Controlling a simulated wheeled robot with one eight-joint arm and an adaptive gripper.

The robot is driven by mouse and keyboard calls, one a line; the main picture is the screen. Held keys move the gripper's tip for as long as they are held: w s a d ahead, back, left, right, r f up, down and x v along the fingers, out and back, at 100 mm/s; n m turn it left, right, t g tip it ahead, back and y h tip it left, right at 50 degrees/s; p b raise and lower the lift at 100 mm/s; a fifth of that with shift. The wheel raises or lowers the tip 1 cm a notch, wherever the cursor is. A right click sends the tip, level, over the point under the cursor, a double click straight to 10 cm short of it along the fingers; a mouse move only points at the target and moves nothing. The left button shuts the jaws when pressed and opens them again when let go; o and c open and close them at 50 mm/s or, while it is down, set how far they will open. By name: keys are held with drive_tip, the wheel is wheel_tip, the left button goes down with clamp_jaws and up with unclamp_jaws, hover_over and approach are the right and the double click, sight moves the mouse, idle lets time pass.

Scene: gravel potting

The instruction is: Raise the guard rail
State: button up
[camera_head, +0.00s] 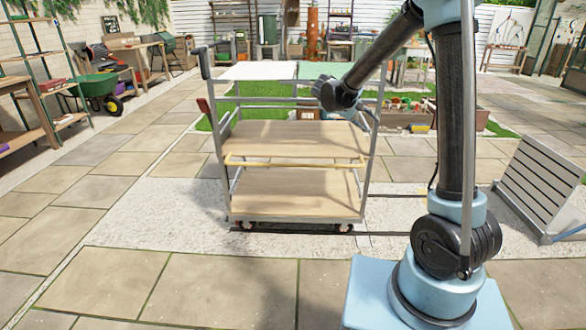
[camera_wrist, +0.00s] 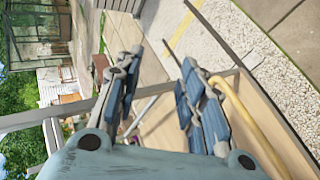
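The guard rail is a yellow bar (camera_head: 295,164) across the front of a grey trolley (camera_head: 292,216), low between its two wooden shelves. It also shows in the wrist view as a yellow bar (camera_wrist: 246,121), running down to the right. My gripper (camera_wrist: 162,58) is open, its two blue-padded fingers apart with nothing seen between them. The rail lies beside and outside the right finger; I cannot tell whether they touch.
The upper shelf (camera_head: 290,138) and lower shelf (camera_head: 295,190) are bare. A red lever (camera_head: 206,110) sits on the trolley's left post. A slatted grey box (camera_head: 541,181) stands at the right. A green wheelbarrow (camera_head: 97,86) is far left. Paving left of the trolley is clear.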

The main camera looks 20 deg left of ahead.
drive_tip(key=w+a+f+n+t+h, duration=0.1)
drive_tip(key=w+a+f, duration=0.15)
drive_tip(key=a, duration=0.45)
drive_tip(key=w+a+f+t, duration=0.1)
drive_tip(key=a+f+t, duration=0.15)
drive_tip(key=a, duration=0.45)
drive_tip(key=n+t, duration=0.2)
drive_tip(key=t, duration=0.2)
approach(294, 165)
wheel_tip(294, 165, up, 5)
drive_tip(key=w+d, duration=0.2)
drive_tip(key=w, duration=0.1)
drive_tip(key=s+a+f+t, duration=0.3)
drive_tip(key=s+a+f, duration=0.3)
drive_tip(key=s+f, duration=0.3)
drive_tip(key=shift+h, duration=0.3)
drive_tip(key=x, duration=1.7)
drive_tip(key=shift+w+d+f, duration=0.15)
drive_tip(key=shift+w+d, duration=0.15)
drive_tip(key=shift+d, duration=0.05)
